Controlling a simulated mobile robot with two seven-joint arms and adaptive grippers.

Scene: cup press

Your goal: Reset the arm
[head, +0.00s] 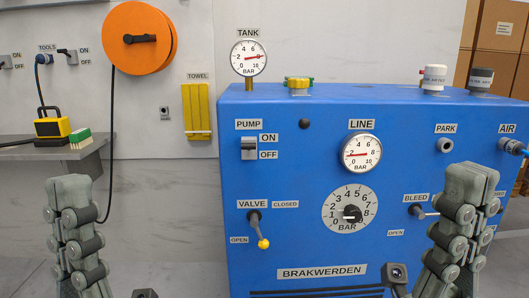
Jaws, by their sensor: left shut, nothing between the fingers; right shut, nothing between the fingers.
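My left gripper (72,184) is upright at the lower left, its grey fingers together and empty. It stands apart from the blue machine (300,240), in front of the wall and the grey shelf. My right gripper (474,172) is upright at the lower right, fingers together and empty. It appears in front of the machine's right part and hides part of the bleed lever (421,212) and labels near it. I cannot tell its exact distance from the panel. The valve lever (259,230) has a yellow knob and hangs downward, clear of both grippers.
The panel also holds a pump switch (249,148), a line gauge (360,153) and a pressure dial (349,209). A tank gauge (249,58) stands on top. An orange reel (139,38) with a hanging black hose is left. The grey shelf (40,154) bears a yellow-black tool (52,127).

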